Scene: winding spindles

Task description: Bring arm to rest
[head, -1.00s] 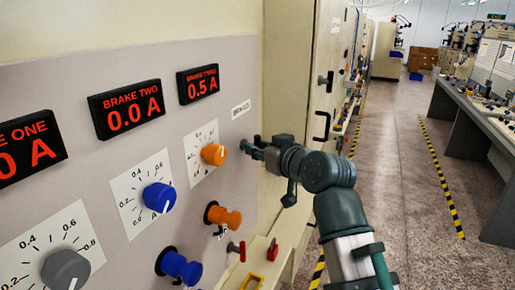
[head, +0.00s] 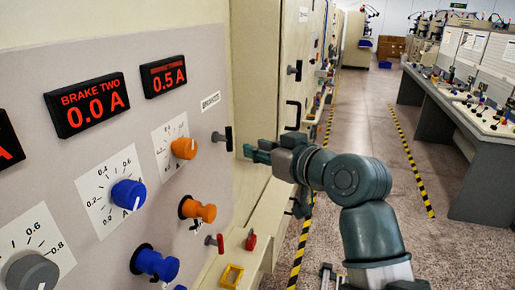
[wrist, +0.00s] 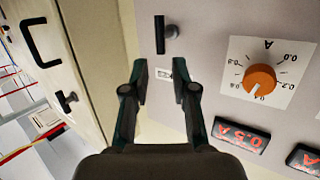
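My gripper (head: 251,153) is in front of the panel, to the right of the black T-shaped handle (head: 226,138) and apart from it. In the wrist view my gripper (wrist: 160,84) has its two fingers spread with nothing between them. The black handle (wrist: 160,36) lies beyond the fingertips there, clear of them. My arm reaches in from the lower right. The orange dial (head: 184,148) is left of the gripper and also shows in the wrist view (wrist: 260,78). The display above it (head: 163,76) reads 0.5 A.
The grey panel (head: 205,95) also carries a blue dial (head: 129,194), a grey dial (head: 33,273), and orange and blue knobs below. A ledge with a red switch (head: 251,241) and a yellow frame (head: 231,276) juts out beneath. The aisle floor (head: 370,150) is open on the right.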

